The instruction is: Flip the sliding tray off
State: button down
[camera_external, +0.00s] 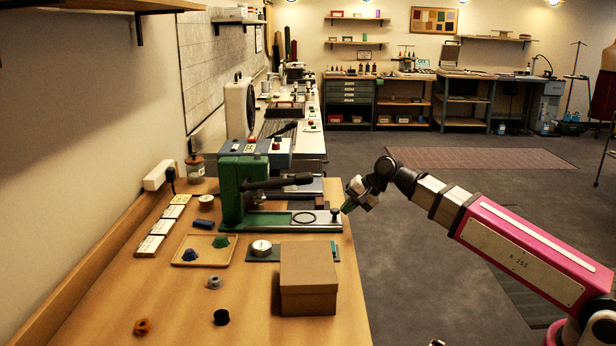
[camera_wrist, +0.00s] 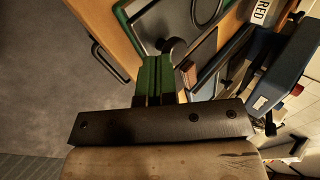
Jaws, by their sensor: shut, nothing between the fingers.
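The green machine (camera_external: 232,190) stands on the wooden table with a dark lever across it. Its low sliding tray (camera_external: 275,221) reaches toward the table's right edge, with a dark ring on top and a small knob (camera_external: 335,213) at its right end. In the wrist view the tray (camera_wrist: 200,55) is grey and the knob (camera_wrist: 175,46) is at its near end. My gripper (camera_external: 346,207) is shut and empty, just right of the knob. In the wrist view its green fingertips (camera_wrist: 156,60) are beside the knob; I cannot tell whether they touch.
A cardboard box (camera_external: 308,280) stands in front of the tray. A wooden tray (camera_external: 185,260) with blue and green pieces and several spools are to the left. A blue machine (camera_external: 257,150) stands behind. The floor (camera_external: 410,270) right of the table is open.

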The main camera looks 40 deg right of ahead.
aim_at(303, 220)
dwell(0.3)
jog(key=w+a, duration=1)
jog(key=shift+s, duration=0.1)
jog(key=shift+s+d, duration=0.2)
jog(key=shift+s, duration=0.05)
jog(key=s+d, duration=0.1)
jog(key=s+d+r, duration=0.1)
jog(key=s, duration=0.1)
jog(key=shift+s+d+r, duration=0.15)
jog(key=shift+d, duration=0.05)
jog(key=v, duration=0.9)
